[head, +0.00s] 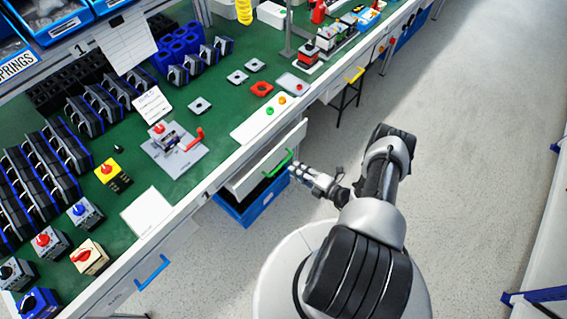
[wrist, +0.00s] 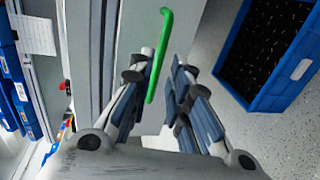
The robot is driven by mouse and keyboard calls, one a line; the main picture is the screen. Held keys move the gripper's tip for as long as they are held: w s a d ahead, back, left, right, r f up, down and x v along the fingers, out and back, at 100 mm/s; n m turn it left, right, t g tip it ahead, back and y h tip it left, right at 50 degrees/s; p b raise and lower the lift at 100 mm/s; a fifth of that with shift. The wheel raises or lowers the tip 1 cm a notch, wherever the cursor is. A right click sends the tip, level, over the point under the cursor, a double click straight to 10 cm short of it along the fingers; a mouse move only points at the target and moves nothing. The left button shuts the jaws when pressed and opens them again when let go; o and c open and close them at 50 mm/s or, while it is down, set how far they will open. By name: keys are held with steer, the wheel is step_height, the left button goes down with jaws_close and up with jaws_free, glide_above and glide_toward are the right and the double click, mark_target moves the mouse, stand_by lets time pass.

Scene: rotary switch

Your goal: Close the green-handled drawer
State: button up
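The green-handled drawer (head: 247,182) is under the green-topped bench and stands partly pulled out, its front clear of the bench edge. Its green handle (head: 277,164) is on the drawer front; it also shows in the wrist view (wrist: 159,50), running lengthwise between my fingers. My gripper (head: 297,172) is just to the right of the handle in the head view, pointing at the drawer front. In the wrist view my gripper (wrist: 161,72) has its fingers apart, with the lower end of the handle in the gap. Whether a finger touches the handle I cannot tell.
A blue crate (head: 250,209) stands on the floor below the drawer. A blue handle (head: 152,271) and a yellow handle (head: 355,75) are farther along the bench front. Switches and parts cover the bench top. The floor to the right is clear.

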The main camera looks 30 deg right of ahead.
mark_target(284, 161)
steer(key=b+x, duration=0.1)
steer(key=x, duration=0.6)
steer(key=shift+w, duration=0.25)
steer(key=shift+c, duration=0.4)
jaws_close()
